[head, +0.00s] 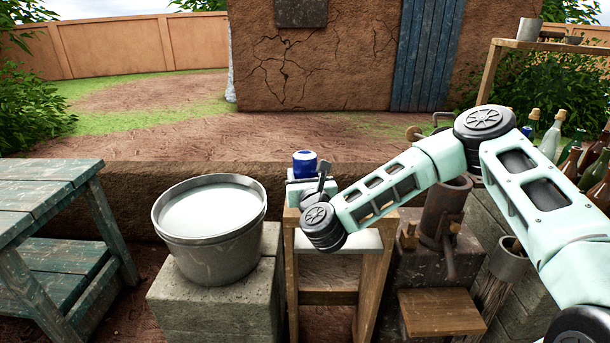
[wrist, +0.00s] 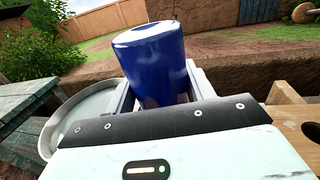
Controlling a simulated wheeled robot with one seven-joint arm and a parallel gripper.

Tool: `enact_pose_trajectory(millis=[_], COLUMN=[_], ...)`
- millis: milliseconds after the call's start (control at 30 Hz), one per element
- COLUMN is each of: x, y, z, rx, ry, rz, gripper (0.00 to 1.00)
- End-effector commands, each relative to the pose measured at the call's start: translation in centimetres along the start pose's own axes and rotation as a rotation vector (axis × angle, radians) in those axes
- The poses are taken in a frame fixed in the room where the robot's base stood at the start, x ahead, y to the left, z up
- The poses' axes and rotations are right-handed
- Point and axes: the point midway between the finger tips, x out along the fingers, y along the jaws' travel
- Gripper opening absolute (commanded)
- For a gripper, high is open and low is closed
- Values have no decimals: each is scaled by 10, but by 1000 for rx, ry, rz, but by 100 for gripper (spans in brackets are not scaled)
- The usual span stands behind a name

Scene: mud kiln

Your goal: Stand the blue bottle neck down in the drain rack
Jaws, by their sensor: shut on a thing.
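The blue bottle (head: 304,164) is held up above the front of the wooden stand in the head view. In the wrist view the blue bottle (wrist: 153,62) stands between my fingers with its broad, rounded end up. Its lower part and neck are hidden behind my gripper. My gripper (head: 305,181) is shut on the bottle; its pale fingers also show in the wrist view (wrist: 163,96). The wooden stand (head: 369,290), apparently the drain rack, is below my gripper. Wood with a dark hole (wrist: 290,112) shows at the right in the wrist view. I cannot tell whether the bottle touches it.
A metal tub (head: 212,250) of pale liquid stands on a block just left of the stand. A green bench (head: 45,185) is at far left. A rusty metal device (head: 440,215) stands right of the stand, and several bottles (head: 552,135) are at far right.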

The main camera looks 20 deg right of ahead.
Motion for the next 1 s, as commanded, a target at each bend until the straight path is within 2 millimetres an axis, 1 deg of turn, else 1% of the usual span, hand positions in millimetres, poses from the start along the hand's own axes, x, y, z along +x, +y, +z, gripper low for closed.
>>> enact_pose_trajectory(millis=[633,667,700,733,1000], x=[0,0,0,0,0], y=[0,0,0,0,0], z=[-20,-18,-18,-18,-18], rx=[1,1,1,1,0], ry=[0,-1,-1,-1,1], rz=[-1,-1,-1,-1,0], gripper=[26,62,73,79,79])
